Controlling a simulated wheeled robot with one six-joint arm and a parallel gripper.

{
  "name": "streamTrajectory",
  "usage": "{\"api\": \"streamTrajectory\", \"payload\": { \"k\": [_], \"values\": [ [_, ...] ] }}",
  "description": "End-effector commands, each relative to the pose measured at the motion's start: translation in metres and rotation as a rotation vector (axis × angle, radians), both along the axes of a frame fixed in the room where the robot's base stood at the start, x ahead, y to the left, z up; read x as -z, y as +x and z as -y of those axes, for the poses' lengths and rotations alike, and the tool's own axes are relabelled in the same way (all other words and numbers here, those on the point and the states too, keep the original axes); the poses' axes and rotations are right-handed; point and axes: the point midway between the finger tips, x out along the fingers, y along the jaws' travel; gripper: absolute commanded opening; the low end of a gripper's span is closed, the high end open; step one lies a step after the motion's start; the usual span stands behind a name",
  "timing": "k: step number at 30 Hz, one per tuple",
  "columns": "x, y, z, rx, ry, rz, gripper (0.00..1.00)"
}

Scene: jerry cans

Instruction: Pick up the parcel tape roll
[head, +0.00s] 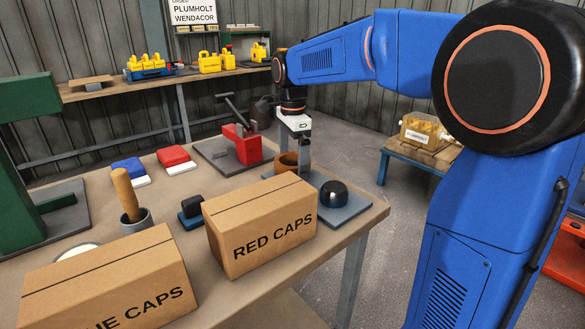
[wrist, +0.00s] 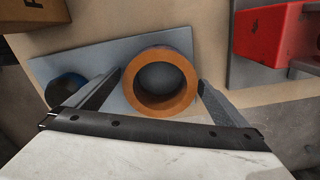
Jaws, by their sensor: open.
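The parcel tape roll (head: 286,159) is a brown ring on the worktable, behind the RED CAPS box, which hides its lower part in the head view. In the wrist view the roll (wrist: 160,106) shows from above, with its round hole facing the camera. It lies at the edge of a grey plate (wrist: 100,62). My gripper (head: 296,160) points down over the roll. In the wrist view its fingers (wrist: 160,80) are apart, one on each side of the roll, with nothing held. Whether the tips are level with the roll is hard to tell.
The RED CAPS box (head: 262,224) stands close in front. A red press (head: 242,146) stands behind left and shows at the wrist view's upper right (wrist: 268,38). The table's right edge is near.

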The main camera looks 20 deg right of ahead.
Motion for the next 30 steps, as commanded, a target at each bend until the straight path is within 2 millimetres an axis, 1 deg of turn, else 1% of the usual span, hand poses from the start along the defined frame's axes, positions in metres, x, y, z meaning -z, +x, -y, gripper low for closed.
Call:
{"api": "streamTrajectory", "payload": {
  "k": [3,5,6,9,17,20,23,30],
  "values": [
    [0.0,0.0,0.0,0.0,0.0,0.0,1.0],
    [0.0,0.0,0.0,0.0,0.0,0.0,0.86],
    [0.0,0.0,0.0,0.0,0.0,0.0,0.76],
    [0.0,0.0,0.0,0.0,0.0,0.0,0.55],
    [-0.001,0.0,0.0,0.0,0.0,0.0,0.55],
    [-0.007,0.0,0.0,0.0,0.0,0.001,0.55],
    [-0.021,0.001,0.0,0.0,0.0,0.002,0.55],
    [-0.065,0.001,0.0,0.0,0.0,0.001,0.55]
  ]
}}
